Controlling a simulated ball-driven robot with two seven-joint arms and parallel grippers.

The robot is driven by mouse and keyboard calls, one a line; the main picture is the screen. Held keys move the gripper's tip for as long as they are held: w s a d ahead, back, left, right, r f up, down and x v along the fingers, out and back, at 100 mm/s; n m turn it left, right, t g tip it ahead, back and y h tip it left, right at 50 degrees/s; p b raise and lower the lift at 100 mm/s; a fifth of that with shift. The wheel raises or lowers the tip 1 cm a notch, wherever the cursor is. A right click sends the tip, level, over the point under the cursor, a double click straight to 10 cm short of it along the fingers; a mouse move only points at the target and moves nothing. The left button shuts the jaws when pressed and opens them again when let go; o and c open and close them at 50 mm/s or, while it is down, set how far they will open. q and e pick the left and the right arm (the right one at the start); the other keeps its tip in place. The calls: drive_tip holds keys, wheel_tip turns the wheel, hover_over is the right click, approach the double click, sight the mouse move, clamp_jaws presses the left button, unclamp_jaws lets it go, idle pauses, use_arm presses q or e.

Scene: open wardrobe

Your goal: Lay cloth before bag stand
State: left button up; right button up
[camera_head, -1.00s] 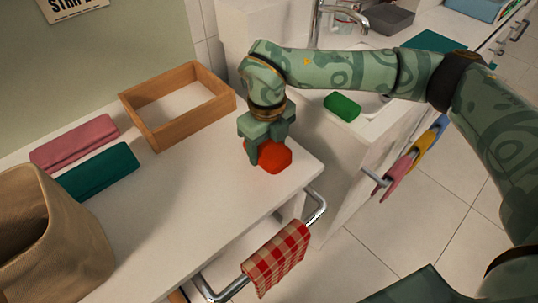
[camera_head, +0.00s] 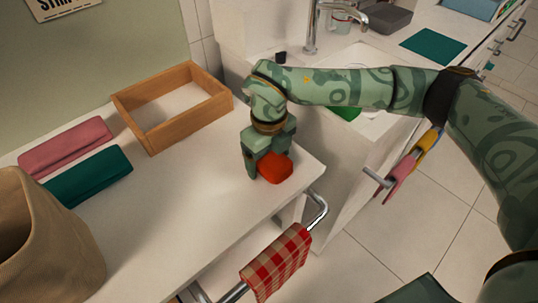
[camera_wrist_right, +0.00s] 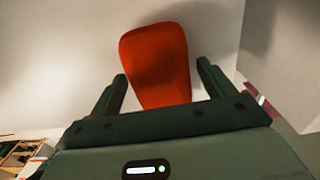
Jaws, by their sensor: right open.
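A small red item (camera_head: 275,168), perhaps a cloth or sponge, lies on the white counter near its right edge. My right gripper (camera_head: 262,162) points down at it, with one finger at its left side. In the right wrist view the red item (camera_wrist_right: 158,62) lies between and beyond the open fingers (camera_wrist_right: 162,88); contact cannot be told. A folded pink cloth (camera_head: 66,146) and a folded teal cloth (camera_head: 88,175) lie side by side at the left. A tan fabric bag or basket (camera_head: 50,240) stands at the front left; no separate stand shows. My left gripper is not in view.
An open wooden box (camera_head: 172,133) stands at the back of the counter (camera_head: 190,215). A red checked towel (camera_head: 276,262) hangs on the front rail. A sink with a faucet (camera_head: 310,30) is behind my arm. The counter's middle is clear.

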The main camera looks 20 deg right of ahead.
sight(269, 156)
use_arm(q)
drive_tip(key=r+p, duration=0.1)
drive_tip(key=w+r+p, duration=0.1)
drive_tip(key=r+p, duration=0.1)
drive_tip(key=p, duration=0.1)
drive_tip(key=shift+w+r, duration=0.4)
use_arm(e)
wheel_tip(269, 156, up, 12)
drive_tip(key=shift+r, duration=0.2)
